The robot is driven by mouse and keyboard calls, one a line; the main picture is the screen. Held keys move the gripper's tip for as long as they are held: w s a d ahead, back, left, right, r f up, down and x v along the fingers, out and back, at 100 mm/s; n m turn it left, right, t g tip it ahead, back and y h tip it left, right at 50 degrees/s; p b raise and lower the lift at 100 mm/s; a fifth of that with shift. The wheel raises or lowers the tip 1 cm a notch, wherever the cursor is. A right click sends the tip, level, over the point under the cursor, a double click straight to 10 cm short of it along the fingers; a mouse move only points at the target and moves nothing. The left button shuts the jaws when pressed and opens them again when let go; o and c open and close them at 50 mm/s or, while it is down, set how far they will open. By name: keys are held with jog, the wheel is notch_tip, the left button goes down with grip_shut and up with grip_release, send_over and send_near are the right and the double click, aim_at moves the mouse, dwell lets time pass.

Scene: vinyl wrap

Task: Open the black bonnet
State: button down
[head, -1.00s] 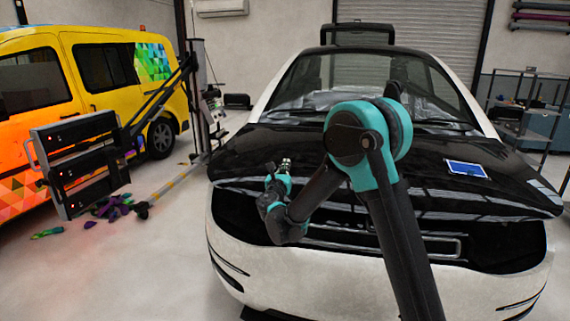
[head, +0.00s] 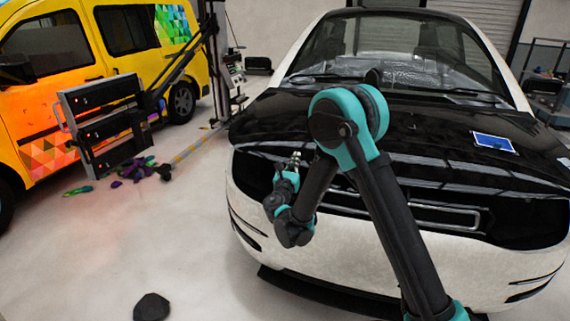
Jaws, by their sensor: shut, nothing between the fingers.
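The black bonnet (head: 420,128) covers the front of the white car, its glossy surface reflecting light. Its front edge runs above a dark band on the car's nose; I cannot tell whether the bonnet is slightly raised or fully down. My gripper (head: 295,159) is small in the head view, pointing up, with its fingers shut and empty. It appears in front of the left part of the bonnet's front edge; I cannot tell if it touches it. My arm hides part of the bonnet's middle and front edge.
A blue card (head: 493,142) lies on the bonnet's right side. A yellow van (head: 70,110) stands at left, with a black lamp panel (head: 105,125) on a stand before it. Colourful scraps (head: 140,168) and a dark lump (head: 151,307) lie on the floor. Floor at lower left is mostly clear.

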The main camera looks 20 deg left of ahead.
jog(key=a+f+t, duration=0.1)
jog(key=a+f, duration=0.2)
jog(key=f, duration=0.2)
jog(key=a+f+t, duration=0.1)
jog(key=a+f, duration=0.3)
jog(key=f, duration=0.2)
jog(key=a+f+t, duration=0.1)
jog(key=a+f, duration=0.3)
jog(key=f, duration=0.1)
jog(key=shift+w+f, duration=0.1)
jog(key=shift+f, duration=0.05)
jog(key=x, duration=1)
